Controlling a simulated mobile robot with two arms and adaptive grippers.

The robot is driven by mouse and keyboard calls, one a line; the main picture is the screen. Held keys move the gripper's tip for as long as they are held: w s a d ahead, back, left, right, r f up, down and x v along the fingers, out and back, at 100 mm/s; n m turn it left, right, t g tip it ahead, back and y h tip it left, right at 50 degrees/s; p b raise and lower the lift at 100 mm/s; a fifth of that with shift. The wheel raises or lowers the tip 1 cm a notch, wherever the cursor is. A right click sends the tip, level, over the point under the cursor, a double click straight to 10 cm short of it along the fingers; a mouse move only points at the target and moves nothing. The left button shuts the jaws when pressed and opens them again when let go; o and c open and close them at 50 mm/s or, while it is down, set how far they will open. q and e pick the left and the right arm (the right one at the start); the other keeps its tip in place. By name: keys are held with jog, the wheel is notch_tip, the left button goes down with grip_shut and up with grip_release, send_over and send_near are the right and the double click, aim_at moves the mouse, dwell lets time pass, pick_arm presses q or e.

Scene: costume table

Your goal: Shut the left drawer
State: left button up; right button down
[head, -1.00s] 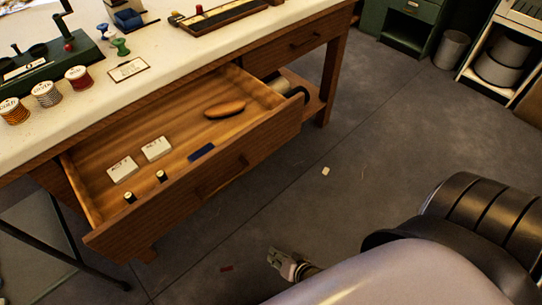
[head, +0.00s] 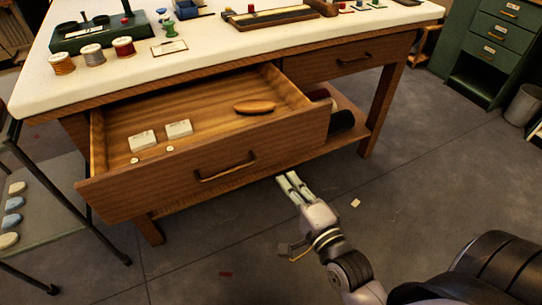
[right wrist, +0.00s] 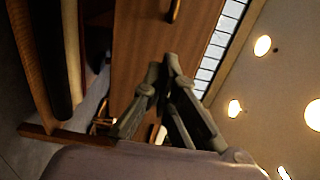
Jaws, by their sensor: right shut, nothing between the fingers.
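The left drawer (head: 222,163) of the wooden table is pulled well out. Its front has a dark bar handle (head: 225,168). Inside lie two white packs (head: 178,128), small round white-topped pieces and a brown oval piece (head: 255,107). My right gripper (head: 289,183) is shut and empty, in front of and below the right part of the drawer front, apart from it in the head view. In the right wrist view its closed fingers (right wrist: 166,80) show before a wooden front with a handle; I cannot tell which drawer it is. My left gripper is out of view.
The right drawer (head: 350,61) looks closed. A lower shelf (head: 345,135) with dark rolls is under the table. Spools (head: 92,54) and trays stand on the tabletop. A green cabinet (head: 495,50) and a bin stand at right.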

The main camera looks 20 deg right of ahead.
aim_at(265, 148)
jog(key=w, duration=0.9)
jog(key=shift+a, duration=0.1)
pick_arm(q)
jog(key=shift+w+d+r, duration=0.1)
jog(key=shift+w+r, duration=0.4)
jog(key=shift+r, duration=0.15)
pick_arm(e)
jog(key=shift+w, duration=0.4)
